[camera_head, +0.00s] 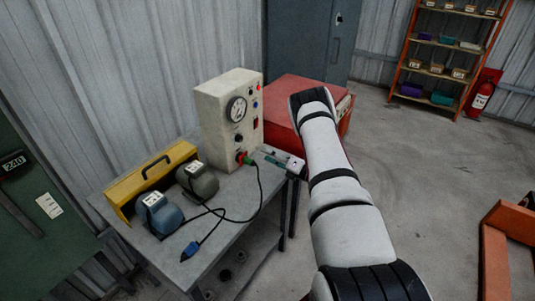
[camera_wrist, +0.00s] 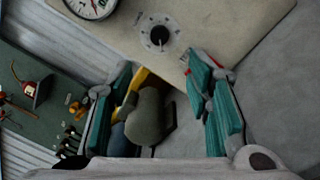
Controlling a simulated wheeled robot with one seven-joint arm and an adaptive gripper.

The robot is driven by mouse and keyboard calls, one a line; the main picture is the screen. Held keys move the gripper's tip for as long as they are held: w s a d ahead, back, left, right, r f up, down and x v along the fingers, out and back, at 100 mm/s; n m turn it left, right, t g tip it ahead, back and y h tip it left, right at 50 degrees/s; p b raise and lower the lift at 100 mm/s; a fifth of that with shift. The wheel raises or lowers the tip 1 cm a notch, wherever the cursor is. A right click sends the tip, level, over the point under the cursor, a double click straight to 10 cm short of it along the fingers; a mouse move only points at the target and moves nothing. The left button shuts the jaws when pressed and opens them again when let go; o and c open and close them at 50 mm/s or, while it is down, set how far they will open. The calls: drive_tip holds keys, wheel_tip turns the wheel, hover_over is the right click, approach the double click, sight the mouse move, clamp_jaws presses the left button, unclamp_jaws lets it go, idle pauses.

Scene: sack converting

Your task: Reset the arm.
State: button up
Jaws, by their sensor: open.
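My arm (camera_head: 340,200) rises from the bottom of the head view and bends at its elbow near the red cabinet. The forearm is mostly hidden behind it, so the head view does not show my fingers clearly. In the wrist view my gripper (camera_wrist: 160,68) is open, with teal pads apart and nothing between them. The beige control box (camera_head: 228,120) stands on the grey bench (camera_head: 235,212); its dial knob (camera_wrist: 159,35) shows ahead of the fingers in the wrist view. An olive motor (camera_wrist: 146,115) appears beyond the gap between the fingers.
A yellow toolbox (camera_head: 155,175), a blue motor (camera_head: 158,213) and a black cable with a blue connector (camera_head: 190,250) are on the bench. A red cabinet (camera_head: 285,100) stands behind my arm. An orange frame (camera_head: 495,255) is at right. Floor between is clear.

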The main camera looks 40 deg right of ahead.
idle(0.3)
drive_tip(key=w+r+m+g+h, duration=0.1)
drive_tip(key=w+r+m+h, duration=0.3)
drive_tip(key=r, duration=0.5)
drive_tip(key=w+r+m+h, duration=0.35)
drive_tip(key=w+r, duration=0.25)
drive_tip(key=r, duration=0.4)
wheel_tip(320, 180, up, 8)
drive_tip(key=s+a+m+g+h, duration=0.1)
drive_tip(key=a+m+g+h, duration=0.1)
drive_tip(key=m, duration=0.3)
drive_tip(key=s+a+r+m+g, duration=0.3)
drive_tip(key=s+a+r+m, duration=0.5)
drive_tip(key=s+r, duration=0.2)
drive_tip(key=s+a+m+g+y, duration=0.1)
drive_tip(key=s+a+m+g, duration=0.1)
drive_tip(key=s+a, duration=0.4)
drive_tip(key=s+a+f+m+g+y, duration=0.1)
drive_tip(key=s+a, duration=0.5)
drive_tip(key=s, duration=0.9)
drive_tip(key=s+a+m+g+y, duration=0.1)
drive_tip(key=s+a+m+g, duration=0.2)
drive_tip(key=s, duration=0.8)
drive_tip(key=a+m, duration=0.2)
drive_tip(key=a, duration=0.1)
drive_tip(key=shift+a+f, duration=0.15)
drive_tip(key=shift+f, duration=0.1)
